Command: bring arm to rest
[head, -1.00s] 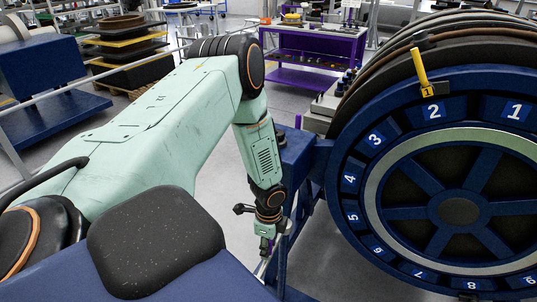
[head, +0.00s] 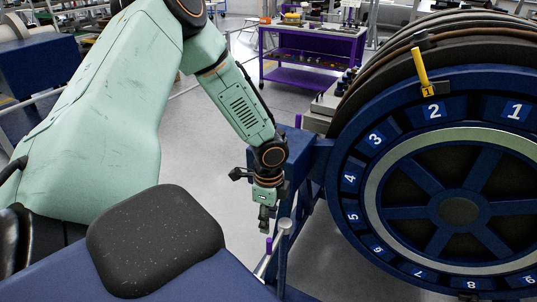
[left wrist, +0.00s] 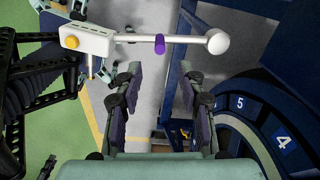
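My left arm comes in from the left in the head view and reaches down beside the blue engine stand. Its gripper (head: 264,226) hangs in the air next to a rod with a pale ball end (head: 284,225) and a purple band (head: 268,244). In the left wrist view the gripper's two dark fingers (left wrist: 161,78) are spread apart with nothing between them. The rod (left wrist: 185,40) lies across the view beyond the fingertips, joined to a white box with a yellow button (left wrist: 87,40). My right gripper is not in view.
The large blue numbered ring (head: 345,205) of the turbofan stands at the right, with a yellow tag (head: 422,72) at its top. A blue stand post (head: 297,160) is close to the gripper. A purple workbench (head: 312,58) stands behind. Grey floor is open between.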

